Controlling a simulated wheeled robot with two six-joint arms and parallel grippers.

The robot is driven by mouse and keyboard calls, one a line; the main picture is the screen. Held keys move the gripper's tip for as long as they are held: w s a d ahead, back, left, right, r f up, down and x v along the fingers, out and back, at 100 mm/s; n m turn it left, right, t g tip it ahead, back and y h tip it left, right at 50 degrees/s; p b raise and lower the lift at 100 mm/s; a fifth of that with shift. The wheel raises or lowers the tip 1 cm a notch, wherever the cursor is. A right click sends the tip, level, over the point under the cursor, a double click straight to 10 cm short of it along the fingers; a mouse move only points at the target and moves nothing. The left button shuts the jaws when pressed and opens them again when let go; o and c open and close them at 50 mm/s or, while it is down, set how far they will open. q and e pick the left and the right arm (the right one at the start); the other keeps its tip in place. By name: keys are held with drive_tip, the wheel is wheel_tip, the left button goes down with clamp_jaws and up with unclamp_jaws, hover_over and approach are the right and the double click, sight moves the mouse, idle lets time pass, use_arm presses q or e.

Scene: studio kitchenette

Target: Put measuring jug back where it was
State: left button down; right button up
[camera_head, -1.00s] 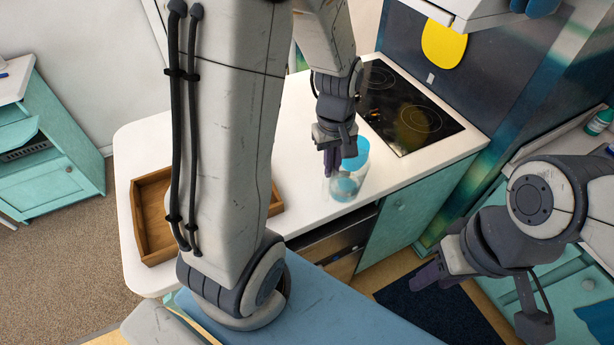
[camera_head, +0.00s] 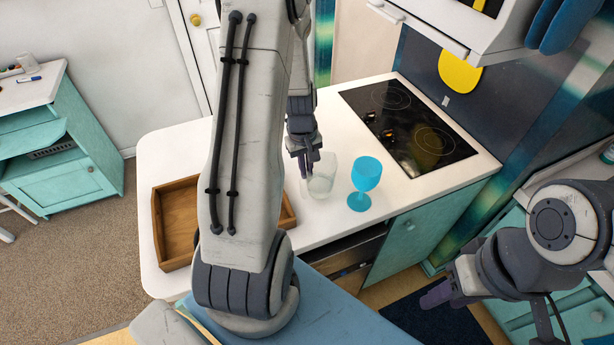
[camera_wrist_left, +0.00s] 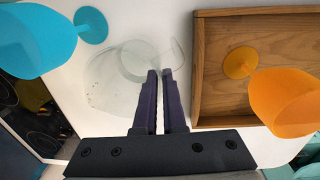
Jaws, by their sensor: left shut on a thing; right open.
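The clear measuring jug (camera_head: 323,178) is over the white counter, left of the blue goblet. It also shows in the left wrist view (camera_wrist_left: 112,85), see-through and faint. My left gripper (camera_head: 305,174) is at the jug's left side. In the left wrist view its dark purple fingers (camera_wrist_left: 161,74) are close together at the jug's handle side, shut on it. Whether the jug's base touches the counter I cannot tell. My right gripper (camera_head: 436,295) is open and empty at the lower right, away from the counter.
A blue goblet (camera_head: 366,172) stands right of the jug. A wooden tray (camera_head: 158,230) lies left, partly behind my arm; an orange goblet (camera_wrist_left: 285,98) shows at it in the wrist view. A black hob (camera_head: 410,125) lies behind right. Bare counter (camera_head: 335,220) shows in front.

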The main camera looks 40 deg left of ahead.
use_arm(q)
wheel_tip(320, 180, down, 4)
drive_tip(key=shift+r+p, duration=0.1)
drive_tip(key=shift+p, duration=0.4)
drive_tip(key=shift+f, duration=0.35)
drive_tip(key=c, duration=1)
unclamp_jaws()
drive_tip(key=shift+r, duration=0.1)
drive_tip(key=shift+r, duration=0.1)
